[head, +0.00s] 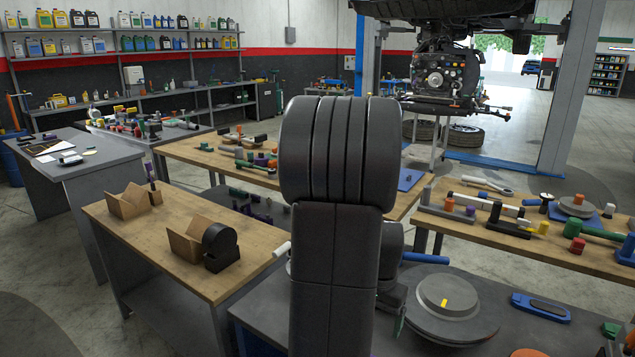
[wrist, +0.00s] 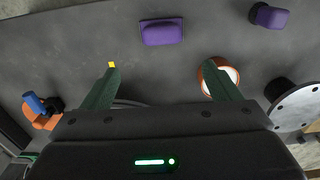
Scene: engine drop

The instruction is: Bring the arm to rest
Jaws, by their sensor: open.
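My arm (head: 335,250) rises through the middle of the head view and hides part of the bench behind it. My gripper (wrist: 158,88) shows in the wrist view, with its two green fingers spread wide and nothing between them. Beneath it is a dark grey bench top (wrist: 60,50). A purple block (wrist: 162,32) lies on the bench beyond the fingertips. An orange ring-like part with a pale top (wrist: 226,74) lies close by the right finger and is partly hidden by it. I cannot tell whether they touch.
In the wrist view, a blue and orange part (wrist: 40,106) lies left and a grey disc (wrist: 298,100) right. In the head view, a round grey housing (head: 452,295) and a blue tray (head: 541,307) lie on the near bench. A wooden bench with cardboard boxes (head: 185,242) stands left.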

